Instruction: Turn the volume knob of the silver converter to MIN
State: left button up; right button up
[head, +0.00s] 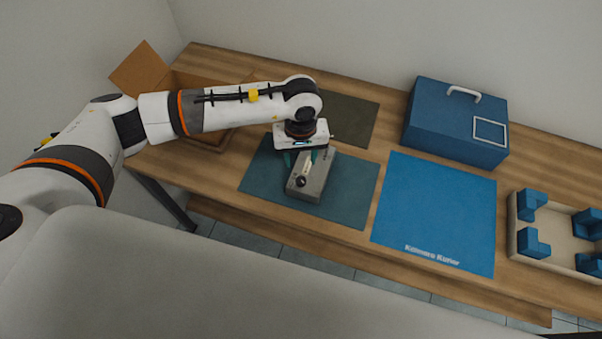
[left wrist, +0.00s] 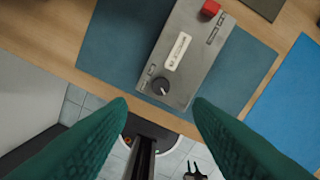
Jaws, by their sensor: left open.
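The silver converter (head: 322,182) is a grey box on the dark teal mat (head: 353,199). In the left wrist view the converter (left wrist: 205,40) shows a black round knob (left wrist: 160,86) near its lower end, with a light pointer mark toward the lower right. A white label and a red button (left wrist: 210,8) are farther up. My left gripper (head: 304,160) is above the converter, pointing down. In the left wrist view its green fingers (left wrist: 160,106) are open and apart, with the knob showing in the gap beyond the tips. I cannot tell the exact height. My right gripper is not in view.
A blue toolbox (head: 455,125) stands at the back right. A blue mat (head: 435,205) lies right of the teal one. A tray (head: 545,245) with blue blocks is at the far right. An open cardboard box (head: 140,72) is behind my left arm. The table's front edge is close.

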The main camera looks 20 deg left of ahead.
aim_at(301, 179)
pick_arm(q)
notch_tip(301, 179, down, 10)
jog(key=p, duration=0.3)
jog(key=shift+r, duration=0.15)
jog(key=c, duration=1)
